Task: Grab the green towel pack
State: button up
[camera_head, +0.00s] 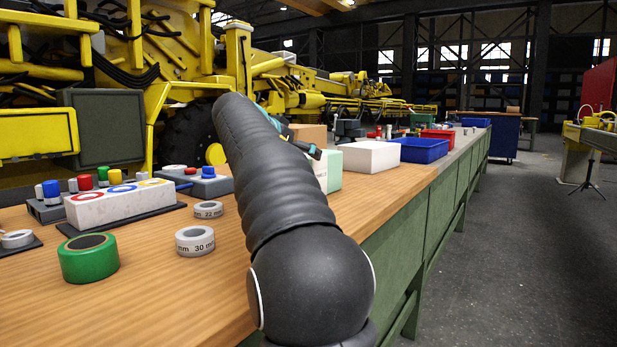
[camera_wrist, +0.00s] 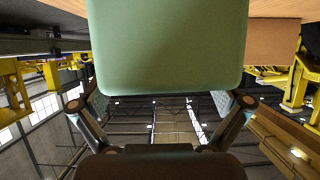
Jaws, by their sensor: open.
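The green towel pack is a pale green block with rounded edges. In the head view its visible right part (camera_head: 331,172) stands on the wooden bench, just beyond my arm, which hides the rest. In the wrist view the pack (camera_wrist: 170,45) fills the upper middle, very close to the camera. My gripper (camera_wrist: 163,103) is open, with one finger near each side of the pack's lower edge in that view. I cannot tell whether the fingers touch it. In the head view my gripper (camera_head: 303,146) is mostly hidden behind my arm, with teal and black parts showing near the pack's top.
A cardboard box (camera_head: 308,134) stands behind the pack, and a white box (camera_head: 366,157) and blue bin (camera_head: 421,150) stand to its right. Tape rolls, including a green one (camera_head: 88,258), lie on the bench (camera_head: 140,310) at the left.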

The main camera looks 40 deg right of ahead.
aim_at(328, 171)
jog(key=x, duration=0.4)
jog(key=shift+w+d+r, duration=0.1)
jog(key=shift+d, duration=0.3)
jog(key=shift+c, duration=0.3)
jog(key=c, duration=1.8)
jog(key=shift+r, duration=0.15)
